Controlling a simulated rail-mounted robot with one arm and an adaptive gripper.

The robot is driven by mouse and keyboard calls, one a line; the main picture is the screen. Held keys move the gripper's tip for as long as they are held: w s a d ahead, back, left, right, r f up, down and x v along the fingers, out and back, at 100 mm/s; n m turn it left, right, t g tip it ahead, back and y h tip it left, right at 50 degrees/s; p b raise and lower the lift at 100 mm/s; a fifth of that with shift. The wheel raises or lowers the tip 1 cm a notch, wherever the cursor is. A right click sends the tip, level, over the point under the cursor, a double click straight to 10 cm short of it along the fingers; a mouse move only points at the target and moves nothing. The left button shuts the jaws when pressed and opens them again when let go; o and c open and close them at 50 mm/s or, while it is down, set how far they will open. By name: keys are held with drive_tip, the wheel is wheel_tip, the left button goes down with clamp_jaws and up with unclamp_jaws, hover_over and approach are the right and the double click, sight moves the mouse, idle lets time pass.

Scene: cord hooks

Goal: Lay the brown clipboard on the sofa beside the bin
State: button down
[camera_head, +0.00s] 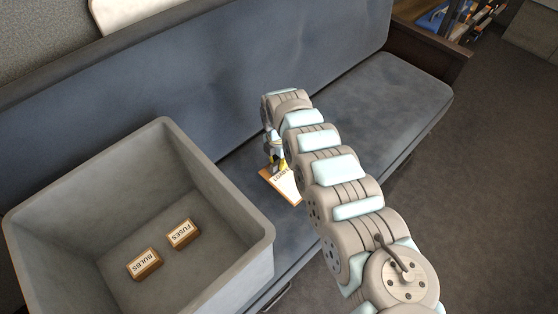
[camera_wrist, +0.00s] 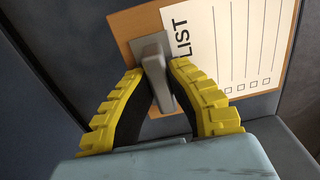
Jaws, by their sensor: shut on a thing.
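The brown clipboard (camera_head: 291,197) carries a white sheet with the word LIST and several check boxes. In the head view it is at the sofa (camera_head: 400,97) seat, just right of the bin (camera_head: 256,243), partly hidden by my arm. In the wrist view the clipboard (camera_wrist: 138,22) fills the upper middle. My gripper (camera_wrist: 160,62) has its yellow-padded fingers shut on the clipboard's grey clip. My gripper (camera_head: 276,164) also shows in the head view above the clip end. I cannot tell whether the clipboard touches the seat.
The grey open bin holds two small wooden blocks, labelled BULBS (camera_head: 145,264) and FUSES (camera_head: 183,234). The sofa's backrest (camera_head: 215,75) rises behind my gripper. The seat's right part is clear, up to the dark armrest (camera_head: 432,47).

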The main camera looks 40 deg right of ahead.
sight(279, 174)
wheel_tip(279, 174, down, 4)
drive_tip(key=b, duration=0.3)
drive_tip(key=shift+f, duration=0.2)
drive_tip(key=shift+f+b, duration=0.8)
drive_tip(key=shift+f, duration=0.75)
drive_tip(key=shift+f+b, duration=0.3)
drive_tip(key=shift+f, duration=0.2)
drive_tip(key=c, duration=1.1)
unclamp_jaws()
drive_tip(key=shift+w+r, duration=0.2)
drive_tip(key=shift+r, duration=5.8)
drive_tip(key=shift+d, duration=0.1)
